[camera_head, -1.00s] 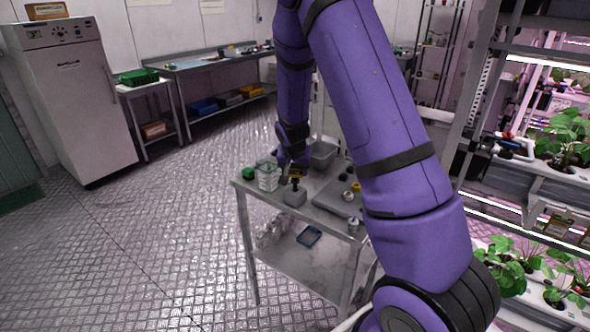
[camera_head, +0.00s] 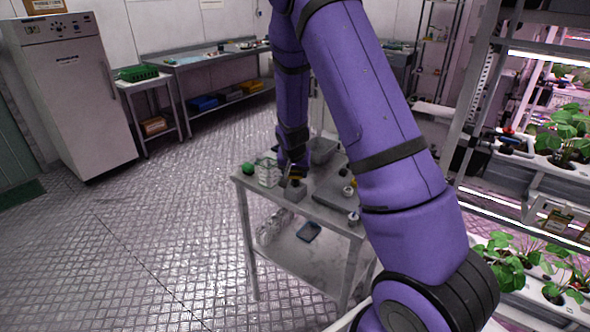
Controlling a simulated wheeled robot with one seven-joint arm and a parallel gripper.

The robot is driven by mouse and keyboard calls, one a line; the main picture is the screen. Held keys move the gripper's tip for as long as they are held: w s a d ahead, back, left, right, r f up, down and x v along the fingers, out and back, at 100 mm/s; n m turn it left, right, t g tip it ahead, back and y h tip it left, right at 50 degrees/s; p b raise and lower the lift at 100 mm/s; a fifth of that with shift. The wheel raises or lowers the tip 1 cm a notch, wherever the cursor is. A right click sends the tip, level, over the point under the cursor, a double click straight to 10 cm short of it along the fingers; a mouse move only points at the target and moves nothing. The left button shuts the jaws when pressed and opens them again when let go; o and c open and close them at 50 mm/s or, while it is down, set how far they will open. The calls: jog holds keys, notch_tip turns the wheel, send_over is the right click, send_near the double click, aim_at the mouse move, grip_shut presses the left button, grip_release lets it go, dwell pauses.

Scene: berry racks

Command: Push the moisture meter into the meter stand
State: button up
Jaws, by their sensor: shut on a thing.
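The small metal table (camera_head: 247,196) stands in the middle of the view. On its near left part is a small grey block that looks like the meter stand (camera_head: 296,194). My gripper (camera_head: 294,179) is just above this block, pointing down, and is shut on the moisture meter (camera_head: 297,177), of which only a small yellow and dark part shows. The meter is very small here and partly covered by the gripper. I cannot tell whether its lower end is inside the stand or only over it.
A clear box (camera_head: 267,172) and a green round thing (camera_head: 248,169) stand left of the stand. A grey tray (camera_head: 322,150) is behind, a flat grey plate (camera_head: 330,198) with small items at right. Planted racks (camera_head: 545,180) stand at far right. The floor at left is clear.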

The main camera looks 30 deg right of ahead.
jog(key=shift+f, duration=0.45)
jog(key=o, duration=1.4)
jog(key=shift+f, duration=0.1)
jog(key=shift+r, duration=3.05)
